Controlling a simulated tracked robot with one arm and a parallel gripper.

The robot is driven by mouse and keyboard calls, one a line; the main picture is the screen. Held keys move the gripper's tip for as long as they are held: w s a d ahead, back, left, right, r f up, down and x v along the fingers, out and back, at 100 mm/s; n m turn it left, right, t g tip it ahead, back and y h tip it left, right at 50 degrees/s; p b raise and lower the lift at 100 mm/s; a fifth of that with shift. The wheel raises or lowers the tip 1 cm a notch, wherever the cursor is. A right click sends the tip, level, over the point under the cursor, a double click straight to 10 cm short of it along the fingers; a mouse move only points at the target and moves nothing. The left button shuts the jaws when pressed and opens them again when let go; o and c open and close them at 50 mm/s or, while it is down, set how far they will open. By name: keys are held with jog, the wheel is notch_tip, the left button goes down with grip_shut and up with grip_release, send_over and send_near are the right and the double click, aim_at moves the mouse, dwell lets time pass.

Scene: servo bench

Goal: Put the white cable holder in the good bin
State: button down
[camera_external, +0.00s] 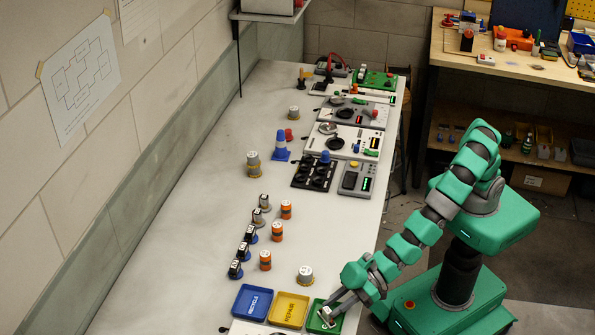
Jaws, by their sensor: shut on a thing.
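My gripper (329,314) is at the bottom of the view, over the green bin (313,308), which is the rightmost of three bins in a row. The gripper is shut on a small white thing (326,312), which I take to be the white cable holder. It is small and partly hidden by the fingers. I cannot tell whether it touches the bin floor. The green bin's label is hidden or unreadable.
Left of the green bin are the yellow REPAIR bin (289,310) and the blue RECYCLE bin (252,303). A white-topped cylinder (305,275) stands just behind. Several orange cylinders (277,232) and dark-topped pieces stand further back. The bench's left side (185,240) is clear.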

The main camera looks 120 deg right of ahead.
jog(key=c, duration=1.2)
grip_release()
jog(key=shift+r, duration=0.1)
jog(key=v, duration=1.2)
jog(key=shift+p, duration=0.3)
jog(key=shift+r, duration=0.1)
